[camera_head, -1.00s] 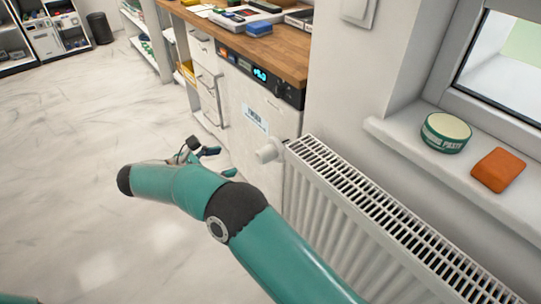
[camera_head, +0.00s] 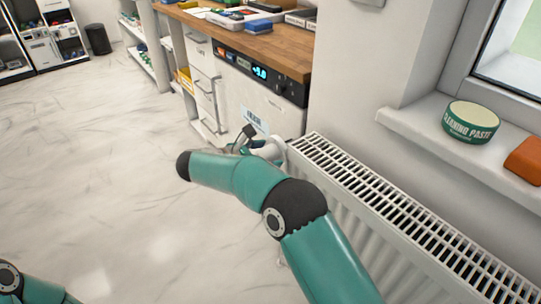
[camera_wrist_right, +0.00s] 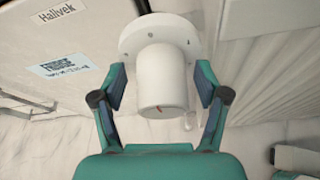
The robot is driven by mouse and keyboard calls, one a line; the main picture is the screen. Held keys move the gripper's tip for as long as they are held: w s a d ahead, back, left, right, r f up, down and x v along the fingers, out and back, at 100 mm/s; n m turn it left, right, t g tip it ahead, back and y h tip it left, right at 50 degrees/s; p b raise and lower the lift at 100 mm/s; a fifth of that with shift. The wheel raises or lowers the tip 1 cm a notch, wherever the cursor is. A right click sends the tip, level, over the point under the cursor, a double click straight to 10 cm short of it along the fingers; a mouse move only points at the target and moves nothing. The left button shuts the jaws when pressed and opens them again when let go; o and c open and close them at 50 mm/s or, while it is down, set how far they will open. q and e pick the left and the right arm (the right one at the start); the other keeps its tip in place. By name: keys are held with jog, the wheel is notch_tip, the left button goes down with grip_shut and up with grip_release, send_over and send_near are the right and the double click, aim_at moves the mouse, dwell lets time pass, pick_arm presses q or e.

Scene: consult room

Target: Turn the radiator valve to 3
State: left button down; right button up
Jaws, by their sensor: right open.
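The white radiator valve knob (camera_wrist_right: 162,75) fills the middle of the right wrist view, with a round flange behind it and a small red mark near its lower end. Any numbers on it cannot be read. My right gripper (camera_wrist_right: 162,88) is open, with one finger on each side of the knob; I cannot tell whether either touches. My left gripper is outside the view; only part of my left arm shows at the lower left.
A white cabinet front with labels and a lit display (camera_head: 260,72) stands beside the valve, under a wooden worktop (camera_head: 270,48). A cleaning paste tin (camera_head: 470,122) and an orange block (camera_head: 525,160) sit on the windowsill (camera_head: 420,115). The floor at left is clear.

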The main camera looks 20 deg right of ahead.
jog(key=shift+a, duration=0.15)
jog(key=shift+c, duration=0.2)
jog(key=c, duration=1.1)
jog(key=shift+d+r, duration=0.1)
jog(key=shift+d, duration=0.1)
jog(key=shift+w+a, duration=0.1)
jog(key=shift+a, duration=0.05)
